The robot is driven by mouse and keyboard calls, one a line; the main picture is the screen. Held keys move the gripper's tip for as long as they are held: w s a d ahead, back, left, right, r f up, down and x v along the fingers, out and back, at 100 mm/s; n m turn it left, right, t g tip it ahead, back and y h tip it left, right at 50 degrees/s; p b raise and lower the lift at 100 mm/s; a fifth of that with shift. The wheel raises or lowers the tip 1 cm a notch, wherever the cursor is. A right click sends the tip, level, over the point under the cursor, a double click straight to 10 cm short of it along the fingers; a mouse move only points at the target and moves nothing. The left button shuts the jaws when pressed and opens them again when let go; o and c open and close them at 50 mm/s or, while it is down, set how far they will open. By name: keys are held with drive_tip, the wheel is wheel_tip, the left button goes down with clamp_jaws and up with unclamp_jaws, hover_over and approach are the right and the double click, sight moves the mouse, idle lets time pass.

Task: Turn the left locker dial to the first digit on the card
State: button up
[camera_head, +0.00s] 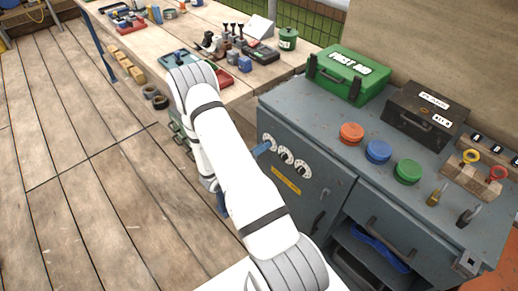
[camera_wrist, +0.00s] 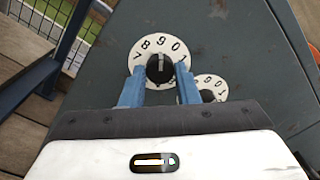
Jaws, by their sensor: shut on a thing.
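The left locker dial (camera_wrist: 148,44) is a white disc with black digits and a black knob (camera_wrist: 160,68). The digits 7, 8, 9, 0 and 1 show around its upper part, and the knob's light mark points up near 9. My gripper (camera_wrist: 158,76) has its blue fingers shut on this knob, one on each side. In the head view the left dial (camera_head: 268,141) is at the left of a row of three on the grey locker, with my blue gripper fingers (camera_head: 262,148) at it. I cannot make out a card with readable digits.
The middle dial (camera_head: 285,155) and right dial (camera_head: 303,169) sit close beside, above a yellow label (camera_head: 286,181). A green first aid box (camera_head: 347,76), a black case (camera_head: 425,112) and coloured round caps stand on the locker top. A cluttered workbench (camera_head: 222,18) is behind.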

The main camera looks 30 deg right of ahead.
drive_tip(key=o, duration=1)
drive_tip(key=a, duration=0.5)
drive_tip(key=s+a, duration=0.1)
drive_tip(key=a, duration=0.1)
drive_tip(key=shift+a+f, duration=0.1)
drive_tip(key=shift+a, duration=0.2)
